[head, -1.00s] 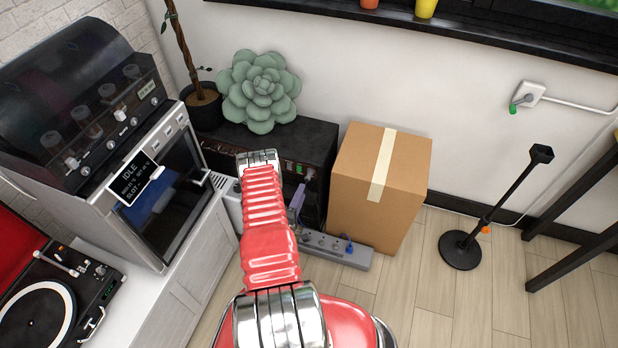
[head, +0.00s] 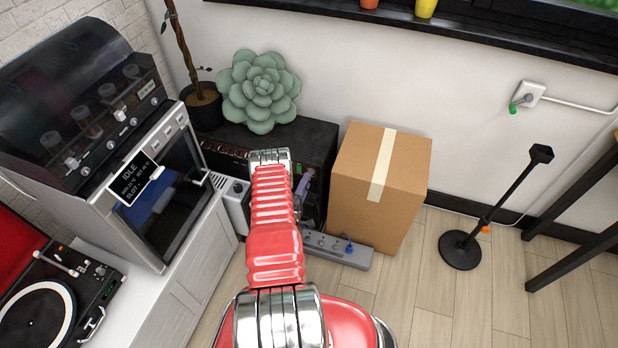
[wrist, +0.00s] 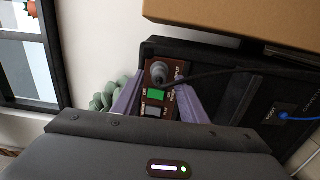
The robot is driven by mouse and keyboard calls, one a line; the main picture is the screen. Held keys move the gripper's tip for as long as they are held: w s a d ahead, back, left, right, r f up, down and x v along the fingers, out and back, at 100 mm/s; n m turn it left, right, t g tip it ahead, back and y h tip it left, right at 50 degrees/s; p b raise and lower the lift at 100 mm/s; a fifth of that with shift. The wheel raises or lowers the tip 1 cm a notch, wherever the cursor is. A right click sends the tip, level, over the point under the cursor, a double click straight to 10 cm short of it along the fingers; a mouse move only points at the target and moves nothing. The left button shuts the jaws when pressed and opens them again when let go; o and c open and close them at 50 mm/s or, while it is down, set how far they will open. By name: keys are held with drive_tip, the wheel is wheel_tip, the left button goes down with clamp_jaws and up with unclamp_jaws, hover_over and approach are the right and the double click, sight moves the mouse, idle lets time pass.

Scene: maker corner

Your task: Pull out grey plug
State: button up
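The grey plug (wrist: 159,72) sits in a socket on the brown panel of the black amplifier (wrist: 240,85), with a dark cable leading away to the right. My gripper (wrist: 158,88) has two purple fingers, spread open on either side of the panel's plug and green switch in the wrist view. Nothing is held between them; whether they touch anything is not clear. In the head view my gripper (head: 304,186) is partly hidden by my red arm, in front of the amplifier (head: 318,150). The grey plug cannot be made out there.
A cardboard box (head: 410,190) stands right beside the amplifier. A grey power strip (head: 340,252) with a blue plug lies on the floor in front. A succulent (head: 260,92) stands on the amplifier. A blue plug (wrist: 285,117) shows at right in the wrist view.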

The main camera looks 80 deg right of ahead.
drive_tip(key=shift+s+d, duration=0.15)
drive_tip(key=shift+d, duration=1.4)
drive_tip(key=shift+c, duration=0.3)
clamp_jaws()
drive_tip(key=shift+a, duration=0.15)
drive_tip(key=shift+a, duration=0.35)
drive_tip(key=shift+a, duration=0.7)
drive_tip(key=shift+a, duration=0.35)
drive_tip(key=shift+w+a, duration=0.25)
drive_tip(key=shift+a, duration=0.1)
